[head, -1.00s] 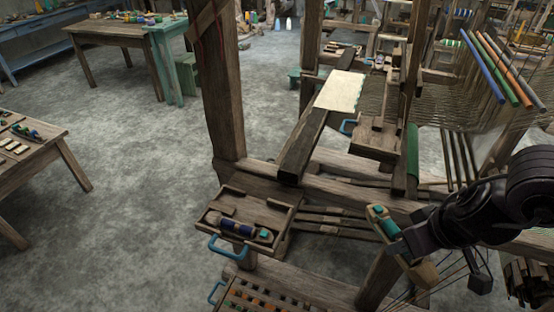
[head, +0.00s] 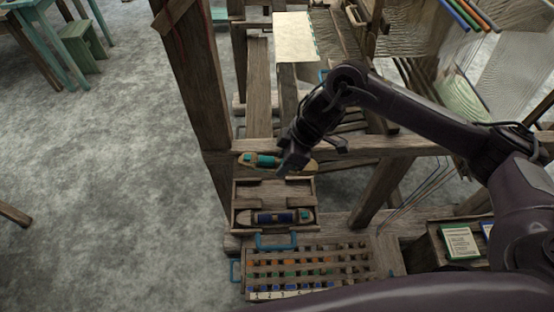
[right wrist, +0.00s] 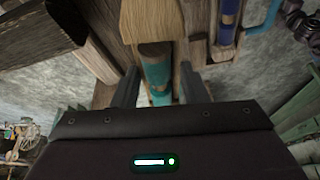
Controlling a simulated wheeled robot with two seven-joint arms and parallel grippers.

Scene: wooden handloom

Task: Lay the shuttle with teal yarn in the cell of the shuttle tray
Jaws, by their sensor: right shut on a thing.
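The shuttle with teal yarn (head: 264,160) is a pale wooden boat shape, held crosswise in my right gripper (head: 287,163). In the right wrist view its teal yarn (right wrist: 156,70) lies between the two fingers, which are shut on it. The shuttle tray (head: 246,232) is a wooden tray with a blue front handle. Its near cell holds a shuttle with dark blue yarn (head: 272,217), and its far cell looks empty. The held shuttle shows just beyond the tray's far edge; its height above it cannot be told. My left gripper is out of view.
A rack with several coloured pieces (head: 290,265) sits in front of the tray. A thick loom post (head: 188,80) rises at the left, and a loom beam (head: 385,146) runs behind the held shuttle. A wooden box with cards (head: 432,255) is at the right.

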